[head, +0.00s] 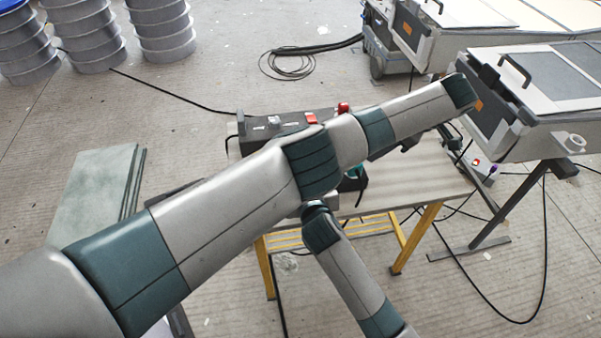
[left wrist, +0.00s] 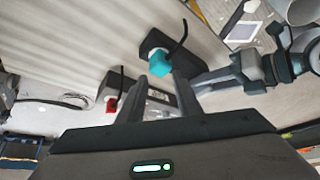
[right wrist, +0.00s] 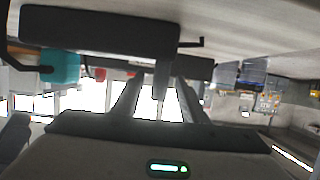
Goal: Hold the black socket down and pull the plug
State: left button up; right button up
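The black socket (left wrist: 153,43) lies on the worktable, with a teal plug (left wrist: 160,64) in it and a black cord rising from the plug. In the head view the teal plug (head: 356,172) shows just below my left arm, which hides most of the socket. In the right wrist view the socket (right wrist: 95,30) is close, with the teal plug (right wrist: 60,67) to the left. My left gripper (left wrist: 160,84) is open, its fingertips near the plug; contact cannot be judged. My right gripper (right wrist: 158,82) is open beside the socket, apparently empty.
A grey box with a red plug (left wrist: 111,103) stands near the left fingers. A dark long box with a red switch (head: 311,119) sits at the table's back. Machines (head: 520,110) stand right; cables cross the floor.

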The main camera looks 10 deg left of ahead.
jog(key=shift+x, duration=0.9)
jog(key=shift+c, duration=0.6)
grip_shut()
pick_arm(q)
jog(key=o, duration=0.6)
jog(key=shift+c, duration=0.2)
jog(key=a+m+h, duration=0.1)
jog(key=w+a+f+m+g+h, duration=0.1)
jog(key=m, duration=0.1)
jog(key=a+m+h, duration=0.1)
jog(key=m, duration=0.1)
jog(key=shift+w+a+f+g, duration=0.15)
jog(key=shift+w+a+g, duration=0.1)
jog(key=shift+w+g, duration=0.15)
jog(key=shift+w+a+m+h, duration=0.3)
jog(key=shift+a+m+h, duration=0.25)
jog(key=shift+m, duration=0.55)
jog(key=shift+w+a+r+m+g+h, duration=0.1)
jog(key=shift+a+r+m+g+h, duration=0.15)
jog(key=shift+m, duration=0.2)
jog(key=shift+w+a+r+m+g+h, duration=0.15)
jog(key=shift+m+h, duration=0.15)
jog(key=shift+m, duration=0.15)
jog(key=shift+s+f, duration=0.1)
jog(key=shift+f, duration=0.05)
